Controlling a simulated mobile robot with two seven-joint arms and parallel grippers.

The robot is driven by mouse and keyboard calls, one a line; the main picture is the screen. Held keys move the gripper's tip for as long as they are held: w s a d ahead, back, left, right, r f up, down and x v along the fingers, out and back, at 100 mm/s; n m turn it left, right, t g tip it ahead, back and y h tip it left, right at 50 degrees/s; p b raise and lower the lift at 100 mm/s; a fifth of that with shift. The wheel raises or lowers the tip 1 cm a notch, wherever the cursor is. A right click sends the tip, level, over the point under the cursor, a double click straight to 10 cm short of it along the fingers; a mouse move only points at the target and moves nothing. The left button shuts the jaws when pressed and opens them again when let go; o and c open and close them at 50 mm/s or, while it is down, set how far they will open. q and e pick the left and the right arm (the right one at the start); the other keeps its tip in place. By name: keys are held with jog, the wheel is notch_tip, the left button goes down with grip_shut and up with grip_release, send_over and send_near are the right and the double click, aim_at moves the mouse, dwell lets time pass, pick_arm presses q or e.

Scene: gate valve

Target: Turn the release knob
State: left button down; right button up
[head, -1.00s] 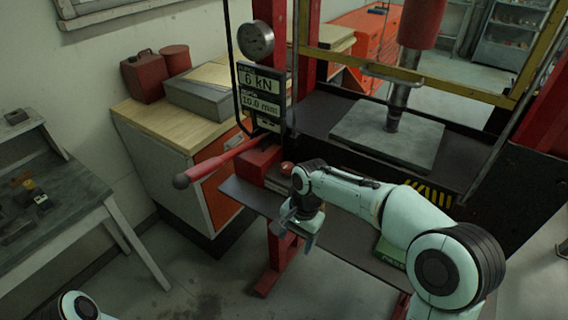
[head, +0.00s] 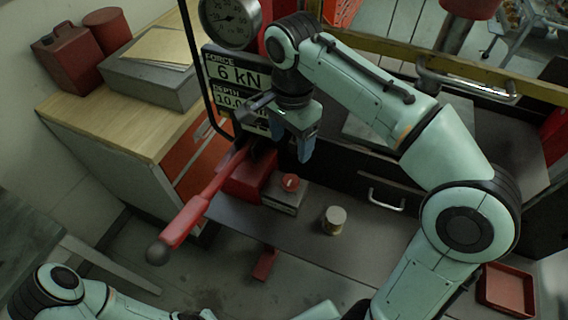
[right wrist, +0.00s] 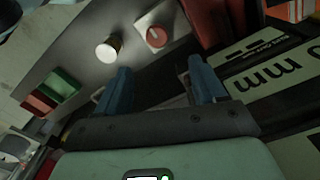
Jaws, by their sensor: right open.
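The release knob (head: 290,182) is a small red round knob on top of a grey block (head: 286,200), beside the red pump body with its long lever. In the right wrist view the red knob (right wrist: 156,36) shows on its pale plate, beyond the fingertips and between their lines. My right gripper (head: 303,155) hangs fingers down in front of the display panel, above and behind the knob in the picture, apart from it. Its two blue fingers (right wrist: 160,75) are spread with nothing between them. My left gripper is out of view; only parts of my left arm show low down.
A red lever (head: 205,197) with a dark ball end sticks out toward the lower left. A brass-sided cylinder (head: 335,219) stands on the dark shelf right of the knob. The display panel (head: 235,80) and gauge (head: 230,18) are close to my right gripper. A red tray (head: 507,290) is at lower right.

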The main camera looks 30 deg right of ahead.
aim_at(291, 179)
jog(key=f, duration=0.3)
jog(key=f+b, duration=0.1)
jog(key=f, duration=0.3)
jog(key=f+b, duration=0.1)
jog(key=f, duration=0.3)
jog(key=shift+s+f, duration=0.1)
jog(key=shift+s, duration=0.3)
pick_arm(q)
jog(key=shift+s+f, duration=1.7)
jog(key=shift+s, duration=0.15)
pick_arm(e)
jog(key=shift+w+f, duration=0.1)
jog(key=shift+f, duration=0.6)
jog(key=shift+c, duration=0.4)
jog(key=c, duration=1)
